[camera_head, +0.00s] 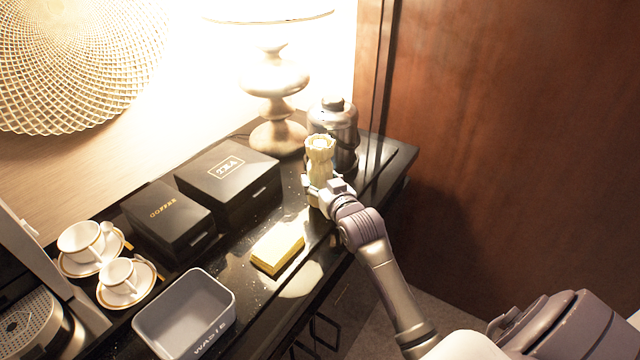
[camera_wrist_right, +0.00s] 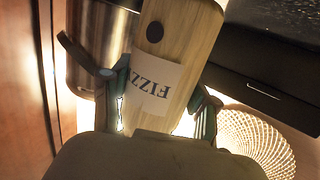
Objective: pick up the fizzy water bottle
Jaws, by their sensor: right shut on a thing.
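My right gripper (camera_head: 322,190) is shut on the lower part of the bottle. In the wrist view its two fingers (camera_wrist_right: 160,105) lie on either side of it. The bottle's base is hidden, so I cannot tell if it touches the counter. My left gripper is not in view.
The metal flask (camera_head: 335,122) stands close behind the bottle, with a lamp (camera_head: 273,85) to the left. A tea box (camera_head: 227,180), a coffee box (camera_head: 166,215), a yellow sponge (camera_head: 278,247), cups on saucers and a grey waste bin (camera_head: 186,310) occupy the counter. A wooden wall (camera_head: 520,130) is at right.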

